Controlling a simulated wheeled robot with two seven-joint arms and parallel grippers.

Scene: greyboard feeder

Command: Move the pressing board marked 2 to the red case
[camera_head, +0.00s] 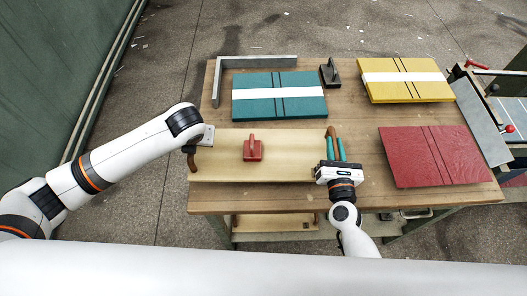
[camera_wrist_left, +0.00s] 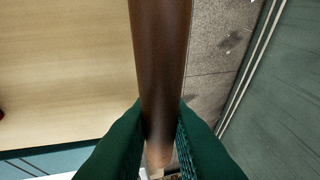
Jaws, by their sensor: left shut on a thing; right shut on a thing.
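The pale wooden pressing board (camera_head: 215,160) is at the table's left front, with a brown handle at each end. I cannot make out a number on it. My left gripper (camera_head: 190,148) is shut on the left brown handle (camera_head: 193,162); in the left wrist view the handle (camera_wrist_left: 160,60) runs between the green fingers (camera_wrist_left: 160,135). My right gripper (camera_head: 335,155) is shut on the right brown handle (camera_head: 331,132), its teal fingers on either side. The red case (camera_head: 430,158) lies flat at the right front, with dark lines across it. I cannot tell whether the board touches the table.
A red block with a grip (camera_head: 253,152) sits on the board. Behind are a teal case (camera_head: 255,108) and a yellow case (camera_head: 400,92), each with a white strip, a dark block (camera_head: 330,73) and a grey angle bar (camera_head: 262,61). Bare tabletop (camera_head: 358,125) lies between board and red case.

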